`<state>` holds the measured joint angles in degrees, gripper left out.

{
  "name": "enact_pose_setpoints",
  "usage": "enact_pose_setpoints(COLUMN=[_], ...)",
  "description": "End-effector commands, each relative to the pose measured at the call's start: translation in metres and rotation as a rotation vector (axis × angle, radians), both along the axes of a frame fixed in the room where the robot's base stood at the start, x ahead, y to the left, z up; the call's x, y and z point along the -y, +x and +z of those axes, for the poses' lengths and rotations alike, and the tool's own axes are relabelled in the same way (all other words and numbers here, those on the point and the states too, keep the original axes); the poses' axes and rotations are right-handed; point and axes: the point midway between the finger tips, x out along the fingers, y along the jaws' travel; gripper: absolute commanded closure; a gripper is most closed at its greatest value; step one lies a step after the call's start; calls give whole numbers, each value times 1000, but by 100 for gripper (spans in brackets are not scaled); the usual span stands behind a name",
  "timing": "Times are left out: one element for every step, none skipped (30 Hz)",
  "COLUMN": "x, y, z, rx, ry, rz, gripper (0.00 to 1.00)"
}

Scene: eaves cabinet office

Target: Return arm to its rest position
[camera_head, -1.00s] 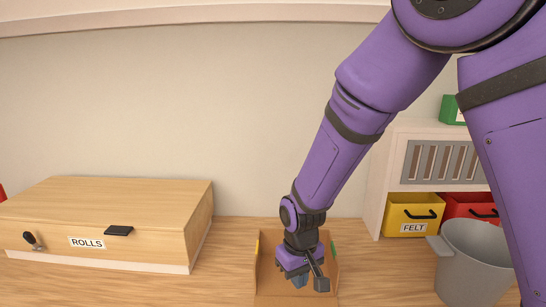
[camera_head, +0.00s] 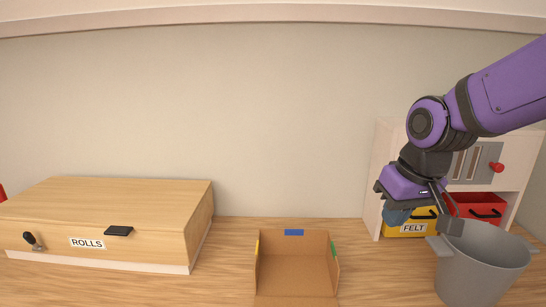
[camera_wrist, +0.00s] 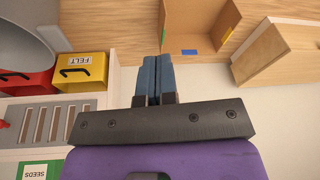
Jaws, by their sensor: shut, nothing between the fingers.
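My gripper (camera_head: 397,216) is at the right in the head view, in front of the cabinet and above the worktop. In the wrist view its two blue fingers (camera_wrist: 158,78) are pressed together with nothing between them. My purple arm comes in from the right edge of the head view. The gripper partly hides the yellow FELT drawer (camera_head: 406,231). It is clear of the open cardboard box (camera_head: 297,271), which stands on the worktop to its left.
A grey bin (camera_head: 480,268) stands close below and right of my gripper. A cabinet (camera_head: 371,190) with a red drawer (camera_head: 478,205) is behind. A wooden ROLLS chest (camera_head: 110,215) is at the left. The wall area above the cardboard box is free.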

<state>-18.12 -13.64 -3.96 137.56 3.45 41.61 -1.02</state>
Motion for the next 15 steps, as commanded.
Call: enact_pose_setpoints(x=[11, 16, 24, 29, 34, 40, 45, 50, 55, 60, 63, 68, 71, 74, 78], y=[-10, -15, -22, -28, -34, -42, -49, -55, -64, -71, -77, -85, -91, -97, -104], z=[11, 16, 23, 27, 32, 37, 41, 45, 50, 53, 56, 59, 61, 63, 65], rx=[22, 33, 47, 56, 67, 81, 92, 104, 118, 128, 138, 152, 160, 168, 180], ry=[4, 5, 7, 7, 7, 5, 4, 2, 0, -2, -4, -7, -10, -12, -16], rz=[-21, -33, -47, -59, -70, -85, -95, -107, -122, -135, -146, -161, -171, -182, -194], gripper=[100, 100, 100, 100, 100, 100, 100, 100, 100, 100, 100, 100, 100, 100, 100])
